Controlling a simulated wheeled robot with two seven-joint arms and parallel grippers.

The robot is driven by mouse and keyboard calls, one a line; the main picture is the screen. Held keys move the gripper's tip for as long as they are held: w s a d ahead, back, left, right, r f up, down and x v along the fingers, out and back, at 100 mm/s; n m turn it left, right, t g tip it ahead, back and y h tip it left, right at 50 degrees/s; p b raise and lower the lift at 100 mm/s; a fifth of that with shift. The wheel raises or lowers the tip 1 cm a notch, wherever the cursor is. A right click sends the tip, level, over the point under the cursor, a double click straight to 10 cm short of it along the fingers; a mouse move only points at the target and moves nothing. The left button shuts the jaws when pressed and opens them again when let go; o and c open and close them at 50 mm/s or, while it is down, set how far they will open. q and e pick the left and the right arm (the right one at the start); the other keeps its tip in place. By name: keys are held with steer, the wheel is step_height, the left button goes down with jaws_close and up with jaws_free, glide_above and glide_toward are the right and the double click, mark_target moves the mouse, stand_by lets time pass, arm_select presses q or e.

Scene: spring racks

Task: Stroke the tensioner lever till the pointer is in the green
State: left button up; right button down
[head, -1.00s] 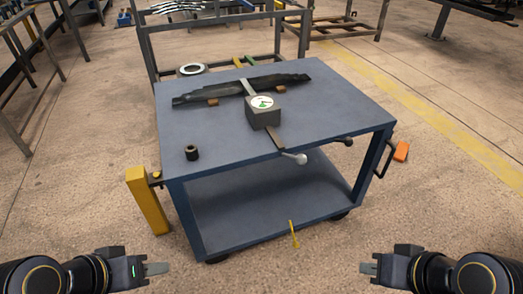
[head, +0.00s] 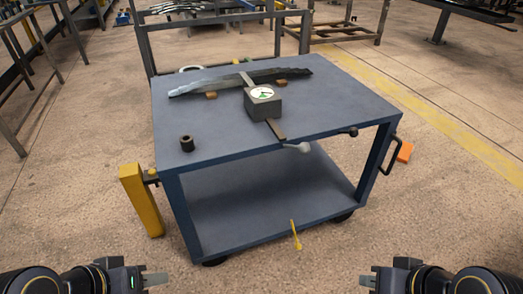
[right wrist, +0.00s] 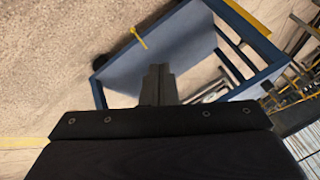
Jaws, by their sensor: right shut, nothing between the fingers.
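The tensioner (head: 263,103) is a grey box on the blue cart's top, with a round white dial (head: 262,93) on its top face. The dial has a green part and a dark pointer; I cannot tell exactly where the pointer stands. The lever (head: 277,131) sticks out from the box toward the cart's front edge and ends in a pale knob (head: 304,147). A dark leaf spring (head: 240,80) lies behind the box on brown blocks. My left gripper (head: 157,280) is at the lower left, its opening unclear. My right gripper (head: 369,281) is shut and empty at the lower right. Both are apart from the cart.
The blue cart (head: 340,100) has a lower shelf and a side handle (head: 389,158). A black ring (head: 187,143) stands on its top. A yellow post (head: 140,200) is at its left, and a second dark knob (head: 349,132) at its front edge. Floor lies open around it.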

step_height(320, 180, down, 14)
steer(key=b, duration=1.1)
steer(key=shift+r, duration=0.15)
step_height(320, 180, up, 22)
steer(key=p, duration=1.9)
steer(key=shift+s+p, duration=0.15)
steer(key=shift+p, duration=0.15)
step_height(320, 180, up, 18)
steer(key=p, duration=1.7)
steer(key=shift+w+r, duration=0.1)
steer(key=shift+w, duration=0.1)
